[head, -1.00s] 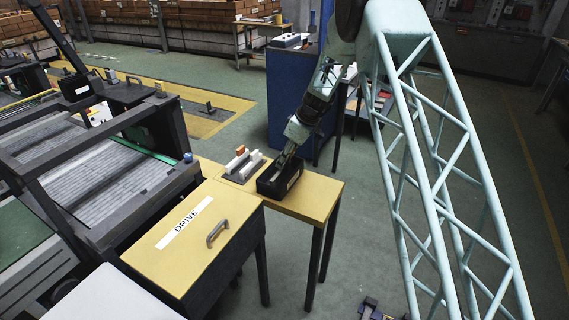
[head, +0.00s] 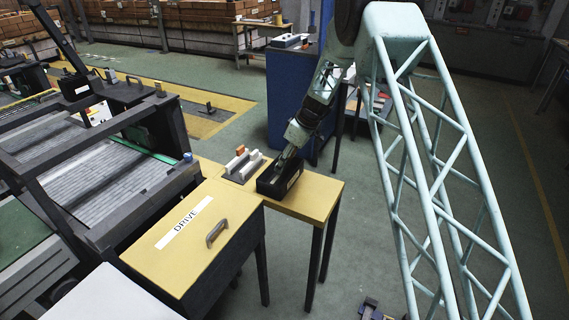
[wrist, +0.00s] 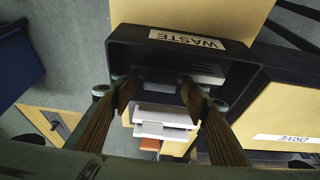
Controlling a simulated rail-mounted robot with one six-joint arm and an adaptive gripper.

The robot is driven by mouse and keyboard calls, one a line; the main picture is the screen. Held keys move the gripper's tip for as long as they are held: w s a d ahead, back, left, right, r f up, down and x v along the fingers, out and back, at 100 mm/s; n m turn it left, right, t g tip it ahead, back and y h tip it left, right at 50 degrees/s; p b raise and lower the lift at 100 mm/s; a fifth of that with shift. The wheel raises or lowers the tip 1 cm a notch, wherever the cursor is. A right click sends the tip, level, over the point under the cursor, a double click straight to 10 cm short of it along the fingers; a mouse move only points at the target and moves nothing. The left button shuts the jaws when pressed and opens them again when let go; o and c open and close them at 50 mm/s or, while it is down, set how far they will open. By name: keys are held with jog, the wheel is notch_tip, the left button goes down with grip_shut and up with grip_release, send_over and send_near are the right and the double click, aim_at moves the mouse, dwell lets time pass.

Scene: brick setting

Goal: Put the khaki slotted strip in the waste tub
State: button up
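The black waste tub (head: 268,187), labelled WASTE, stands on the yellow side table. Its labelled wall also shows in the wrist view (wrist: 230,55). My gripper (head: 285,158) points down at the tub. In the wrist view my gripper's (wrist: 158,93) two brown-padded fingers are apart, with their tips over the tub's mouth and nothing clasped between them. A pale flat piece (wrist: 205,78) shows low inside the tub, partly behind the right finger. It may be the khaki slotted strip, but its colour and slots are not clear. No other khaki strip can be made out.
A grey rack (head: 238,171) with white and orange pieces stands just behind the tub; its white piece (wrist: 162,114) shows in the wrist view. The yellow DRIVE box (head: 190,250) stands in front. A blue cabinet (head: 290,95) is behind. The table's right end is clear.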

jog(key=shift+r, duration=0.15)
jog(key=shift+r, duration=0.2)
jog(key=p+v, duration=0.1)
jog(key=v, duration=1)
jog(key=shift+s+d+r, duration=0.15)
jog(key=shift+d+r, duration=0.05)
dwell(0.9)
